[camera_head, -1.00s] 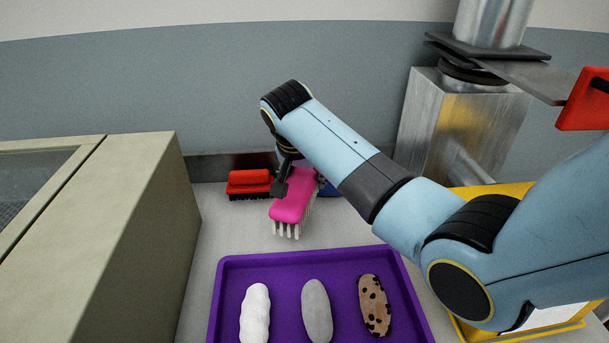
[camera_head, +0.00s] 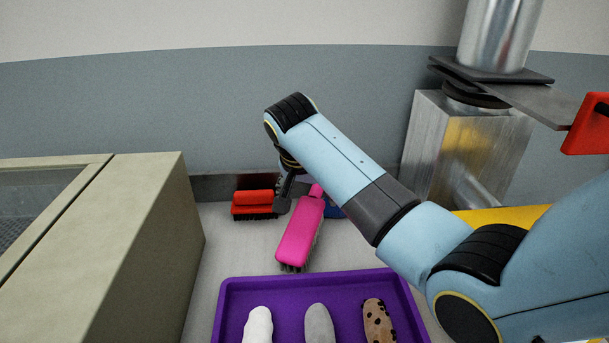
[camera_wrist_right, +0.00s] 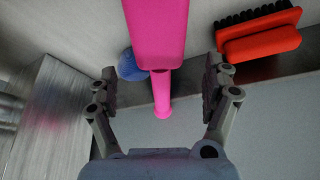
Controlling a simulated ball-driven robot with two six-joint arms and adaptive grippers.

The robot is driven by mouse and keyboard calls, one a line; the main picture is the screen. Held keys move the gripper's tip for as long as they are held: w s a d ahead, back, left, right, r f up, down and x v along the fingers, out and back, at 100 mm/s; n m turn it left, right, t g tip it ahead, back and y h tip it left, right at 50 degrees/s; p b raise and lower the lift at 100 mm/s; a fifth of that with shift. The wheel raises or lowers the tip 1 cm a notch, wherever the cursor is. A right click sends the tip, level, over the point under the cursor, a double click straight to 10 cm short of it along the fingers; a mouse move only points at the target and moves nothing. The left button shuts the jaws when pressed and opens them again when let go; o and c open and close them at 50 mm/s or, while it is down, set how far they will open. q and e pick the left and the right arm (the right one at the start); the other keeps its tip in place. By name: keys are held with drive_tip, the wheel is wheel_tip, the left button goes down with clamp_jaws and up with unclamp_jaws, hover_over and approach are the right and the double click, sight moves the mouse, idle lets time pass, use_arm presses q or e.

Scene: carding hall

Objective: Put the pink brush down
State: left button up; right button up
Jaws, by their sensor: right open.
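The pink brush (camera_head: 301,232) lies on the pale work surface behind the purple tray, its bristles towards the surface and its handle pointing back. In the right wrist view the pink brush (camera_wrist_right: 157,35) shows its body at the top and its handle between the fingers. My right gripper (camera_wrist_right: 160,85) is open, with a gap on each side of the handle. In the head view my right gripper (camera_head: 285,195) is partly hidden by its own arm, at the handle end of the brush. My left gripper is not in view.
A red brush (camera_head: 254,204) lies left of the pink one; a blue item (camera_head: 334,212) is partly hidden to its right. The purple tray (camera_head: 230,300) holds three fibre rolls. A beige machine (camera_head: 120,240) stands left, a metal block (camera_head: 425,140) right.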

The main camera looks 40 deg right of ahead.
drive_tip(key=v, duration=1)
drive_tip(key=shift+a, duration=0.15)
